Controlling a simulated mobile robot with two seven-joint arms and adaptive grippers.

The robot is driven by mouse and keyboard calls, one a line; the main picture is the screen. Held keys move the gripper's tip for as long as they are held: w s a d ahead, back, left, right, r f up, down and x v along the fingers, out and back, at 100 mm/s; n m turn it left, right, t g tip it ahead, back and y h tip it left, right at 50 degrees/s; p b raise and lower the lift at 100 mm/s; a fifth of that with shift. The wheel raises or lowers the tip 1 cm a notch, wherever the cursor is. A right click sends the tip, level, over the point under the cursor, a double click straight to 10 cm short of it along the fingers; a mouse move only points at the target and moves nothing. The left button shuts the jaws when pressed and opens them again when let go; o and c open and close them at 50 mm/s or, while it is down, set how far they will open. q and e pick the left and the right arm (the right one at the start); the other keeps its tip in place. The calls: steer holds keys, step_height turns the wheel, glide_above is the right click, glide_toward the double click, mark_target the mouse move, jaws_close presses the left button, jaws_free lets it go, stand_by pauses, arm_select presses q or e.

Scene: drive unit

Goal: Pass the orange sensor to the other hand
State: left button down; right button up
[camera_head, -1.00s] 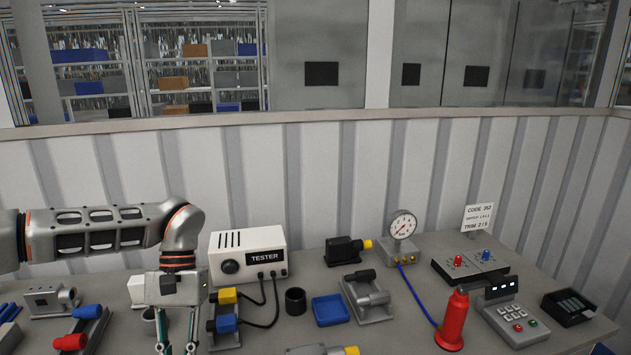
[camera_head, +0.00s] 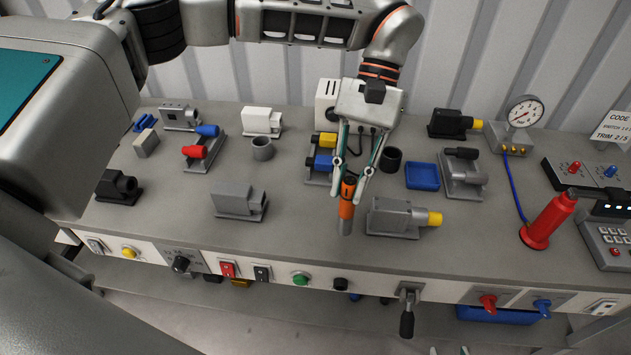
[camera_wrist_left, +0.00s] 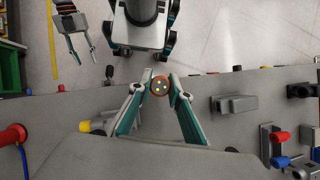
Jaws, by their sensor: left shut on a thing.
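The orange sensor (camera_head: 347,204) is a slim upright cylinder with an orange upper part and a grey lower end. My left gripper (camera_head: 351,192) is shut on its upper part and holds it near the front of the bench. In the left wrist view the sensor's orange end (camera_wrist_left: 160,87), with small dots on its face, sits between the left fingertips (camera_wrist_left: 160,84). My right gripper (camera_wrist_left: 84,55) is empty, fingers apart, above the floor in front of the bench. Only its fingertips (camera_head: 449,351) show at the bottom edge of the head view.
A grey block with a yellow end (camera_head: 398,218) stands just right of the sensor. Switches and a lever (camera_head: 407,312) line the front panel. The floor in front is clear.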

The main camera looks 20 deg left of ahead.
arm_select(q)
steer(key=d+r, duration=0.3)
steer(key=d, duration=0.3)
arm_select(e)
steer(key=shift+c, duration=0.2)
steer(key=a+r+n+t+y, duration=0.1)
steer(key=a+r+y, duration=0.15)
steer(key=r, duration=0.75)
steer(key=a+r+n+t+y, duration=0.1)
steer(key=a+r+y, duration=0.15)
steer(key=r, duration=0.75)
steer(key=a+r+n+t+y, duration=0.15)
steer(key=r+y, duration=0.25)
steer(key=r, duration=0.6)
arm_select(q)
steer(key=d+f, duration=0.5)
steer(key=d, duration=0.5)
steer(key=shift+s+d, duration=0.3)
arm_select(e)
steer(key=x, duration=1.2)
steer(key=shift+a+f, duration=0.2)
steer(key=shift+f, duration=0.3)
jaws_close()
arm_select(q)
steer(key=c, duration=1.8)
jaws_free()
